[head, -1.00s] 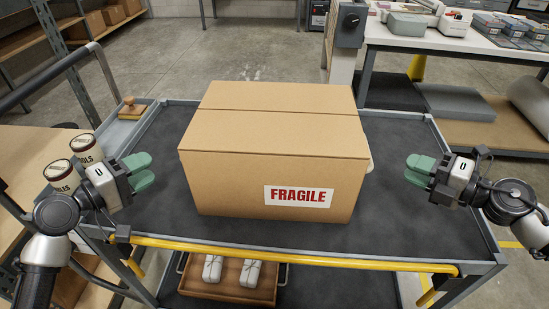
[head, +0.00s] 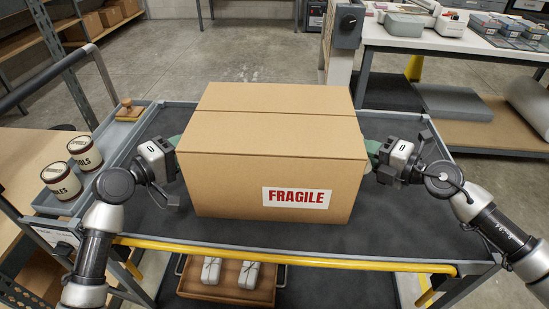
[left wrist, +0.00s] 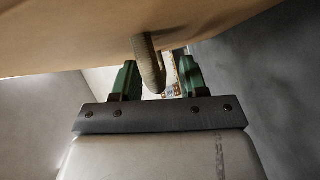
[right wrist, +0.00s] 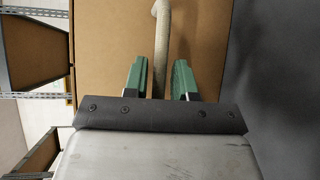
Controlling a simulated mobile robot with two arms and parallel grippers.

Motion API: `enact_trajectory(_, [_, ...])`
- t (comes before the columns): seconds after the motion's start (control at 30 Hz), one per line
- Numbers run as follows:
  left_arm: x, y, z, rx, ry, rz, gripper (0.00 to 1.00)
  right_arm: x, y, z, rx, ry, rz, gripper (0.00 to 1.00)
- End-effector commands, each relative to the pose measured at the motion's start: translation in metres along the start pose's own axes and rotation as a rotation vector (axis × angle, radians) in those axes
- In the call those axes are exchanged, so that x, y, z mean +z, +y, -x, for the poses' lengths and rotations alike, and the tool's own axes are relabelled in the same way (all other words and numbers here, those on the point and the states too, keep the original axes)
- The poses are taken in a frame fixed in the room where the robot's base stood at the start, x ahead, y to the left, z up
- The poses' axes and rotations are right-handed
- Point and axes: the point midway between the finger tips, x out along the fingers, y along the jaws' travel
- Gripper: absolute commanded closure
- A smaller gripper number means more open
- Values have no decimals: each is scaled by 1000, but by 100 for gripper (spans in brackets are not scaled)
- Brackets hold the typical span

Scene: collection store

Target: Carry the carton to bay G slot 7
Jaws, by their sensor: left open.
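The brown carton (head: 270,130), with a red FRAGILE label (head: 296,197), sits upright on the dark top of a cart (head: 300,237). My left gripper (head: 174,143) is at the carton's left side, its tips partly hidden by the carton. In the left wrist view a rope handle (left wrist: 148,62) hangs between its open green fingers (left wrist: 157,80). My right gripper (head: 373,148) is at the carton's right side. In the right wrist view a rope handle (right wrist: 161,45) runs between its green fingers (right wrist: 160,80), which stand apart with gaps beside the rope.
A yellow bar (head: 290,257) runs along the cart's near edge. Two labelled cans (head: 62,180) stand in a side tray at the left, with a wooden stamp (head: 129,110) behind. A wooden tray (head: 228,282) is on the lower shelf. A white table (head: 450,40) stands at the back right.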

Motion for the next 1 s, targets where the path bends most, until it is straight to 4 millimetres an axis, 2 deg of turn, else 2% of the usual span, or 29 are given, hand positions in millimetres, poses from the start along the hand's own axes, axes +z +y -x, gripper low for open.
enact_trajectory(0.3, [0, 0, -2, 0, 0, 0, 57, 0, 0, -2, 0, 0, 1, 74])
enact_trajectory(0.47, [0, 0, -2, 0, 0, 0, 81, 0, 0, -2, 0, 0, 1, 98])
enact_trajectory(0.6, [0, 0, -2, -1, 0, 0, 100, 0, 0, -2, 0, 0, 1, 100])
enact_trajectory(1.0, [-1, 3, -1, 2, 2, -3, 100, 1, 3, -1, 3, -2, 2, 100])
